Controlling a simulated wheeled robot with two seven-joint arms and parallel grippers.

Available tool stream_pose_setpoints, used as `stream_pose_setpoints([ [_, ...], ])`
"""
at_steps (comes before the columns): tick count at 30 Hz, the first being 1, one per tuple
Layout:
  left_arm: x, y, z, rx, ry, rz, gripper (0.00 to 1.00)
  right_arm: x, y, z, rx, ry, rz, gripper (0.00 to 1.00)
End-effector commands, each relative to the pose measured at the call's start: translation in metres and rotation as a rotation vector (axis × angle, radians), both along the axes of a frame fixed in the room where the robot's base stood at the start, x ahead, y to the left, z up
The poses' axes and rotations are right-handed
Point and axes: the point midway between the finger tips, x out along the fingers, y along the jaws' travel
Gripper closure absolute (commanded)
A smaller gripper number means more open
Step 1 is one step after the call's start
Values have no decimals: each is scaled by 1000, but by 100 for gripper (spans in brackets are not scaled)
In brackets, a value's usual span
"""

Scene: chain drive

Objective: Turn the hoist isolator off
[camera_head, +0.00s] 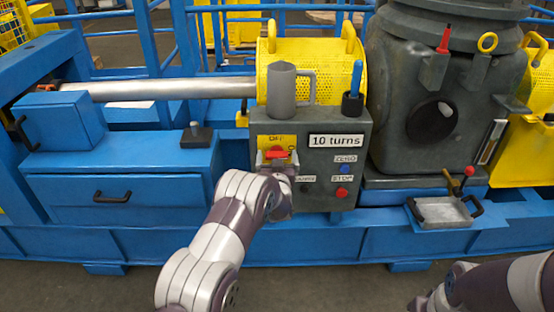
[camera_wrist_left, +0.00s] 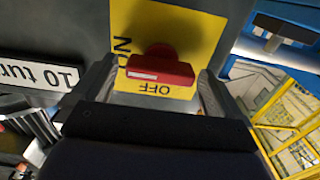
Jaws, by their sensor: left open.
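The hoist isolator is a red handle (camera_head: 276,154) on a yellow plate (camera_head: 265,141) on the front of the grey control box (camera_head: 325,177). "OFF" is printed above the handle in the head view, where the handle lies about level. In the left wrist view the red handle (camera_wrist_left: 160,68) sits between "ON" and "OFF" on the yellow plate (camera_wrist_left: 185,25). My left gripper (camera_head: 277,163) is at the handle, its open fingers (camera_wrist_left: 155,88) on either side of it; I cannot tell whether they touch it. My right arm shows at the lower right; its gripper is not clearly seen.
A grey mug (camera_head: 282,92) and a blue-handled tool in a dark holder (camera_head: 352,103) stand on the box. A "10 turns" sign (camera_head: 336,141), a blue button (camera_head: 345,169) and a red button (camera_head: 341,192) are right of the isolator. A metal tray (camera_head: 442,210) sits further right.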

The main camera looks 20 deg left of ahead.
Motion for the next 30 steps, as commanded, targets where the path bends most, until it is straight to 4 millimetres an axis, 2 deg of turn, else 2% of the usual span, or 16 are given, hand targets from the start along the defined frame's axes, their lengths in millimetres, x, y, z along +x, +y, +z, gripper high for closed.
stream_pose_setpoints([
  [2, 0, 0, 0, 0, 0, 0, 0, 0, 0, 0, 0, 0, 0, 100],
  [3, 0, 0, 0, 0, 0, 0, 13, 0, 0, 0, 0, 0, 0, 100],
  [7, 0, 0, 0, 0, 0, 0, 54, 0, 0, 0, 0, 0, 0, 100],
  [20, 0, 0, 0, -45, -16, 0, 54, 0, 0, -5, 0, 0, 0, 100],
  [30, 0, 2, -2, -279, -86, 0, 54, 0, 0, -27, 0, 0, 0, 100],
])
